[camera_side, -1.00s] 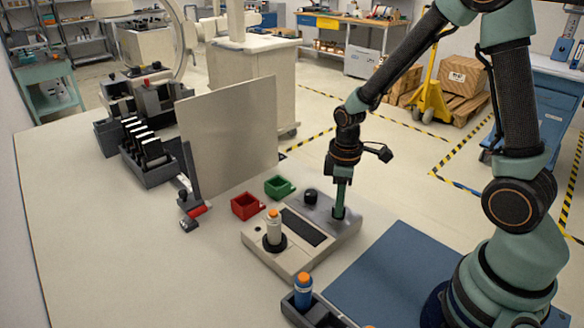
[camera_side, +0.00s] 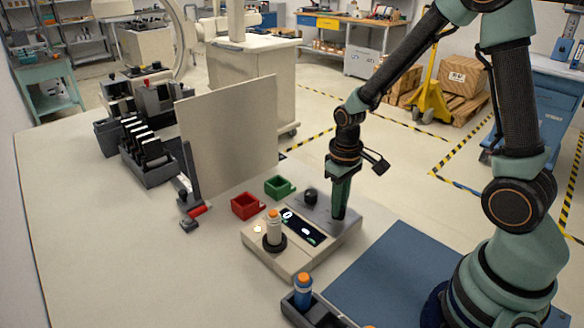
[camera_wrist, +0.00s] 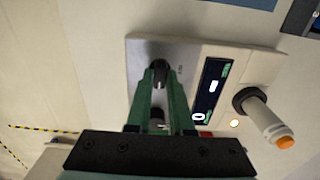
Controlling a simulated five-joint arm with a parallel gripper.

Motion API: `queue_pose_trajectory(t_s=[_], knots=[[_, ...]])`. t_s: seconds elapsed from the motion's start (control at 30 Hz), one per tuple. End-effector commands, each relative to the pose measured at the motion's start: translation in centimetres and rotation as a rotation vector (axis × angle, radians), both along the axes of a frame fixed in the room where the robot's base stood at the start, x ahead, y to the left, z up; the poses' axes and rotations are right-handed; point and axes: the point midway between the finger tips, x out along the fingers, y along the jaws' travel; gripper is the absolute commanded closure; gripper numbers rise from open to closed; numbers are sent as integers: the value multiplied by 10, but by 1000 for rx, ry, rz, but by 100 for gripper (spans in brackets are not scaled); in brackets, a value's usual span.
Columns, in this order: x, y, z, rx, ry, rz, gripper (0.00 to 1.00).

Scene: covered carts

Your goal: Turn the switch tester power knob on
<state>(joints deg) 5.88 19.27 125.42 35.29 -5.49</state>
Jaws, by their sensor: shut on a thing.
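The switch tester (camera_side: 291,258) is a beige and grey box on the table. Its display (camera_side: 305,229) is lit with white and green marks, and a small lamp (camera_side: 257,229) glows. The display also shows lit in the wrist view (camera_wrist: 207,90). My gripper (camera_side: 338,216) points down at the tester's far right corner. In the wrist view, its green fingers (camera_wrist: 160,72) are shut on the dark power knob (camera_wrist: 160,68), which the fingers hide in the side view. Another black knob (camera_side: 311,196) stands on the panel beside my gripper.
A white cylinder with an orange cap (camera_side: 273,226) stands in a black ring on the tester. Red (camera_side: 246,206) and green (camera_side: 279,187) bins sit behind it. A blue cylinder (camera_side: 303,292) stands in a dark holder in front. A blue mat (camera_side: 390,275) lies to the right.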

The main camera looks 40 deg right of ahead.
Motion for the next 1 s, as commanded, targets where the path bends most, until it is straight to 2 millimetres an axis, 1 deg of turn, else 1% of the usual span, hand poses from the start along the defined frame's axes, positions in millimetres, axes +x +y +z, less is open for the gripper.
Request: queue_pose_trajectory(t_s=[0.43,0.47,0.5,0.53,0.83,0.93,1.0], knots=[[0,0,1,0,2,-11,100],[0,0,1,0,1,-11,69],[0,0,1,0,1,-11,53],[0,0,1,0,1,-10,50],[0,0,1,0,0,-9,50],[1,0,6,0,-2,-9,50],[1,0,12,0,-3,-9,50]])
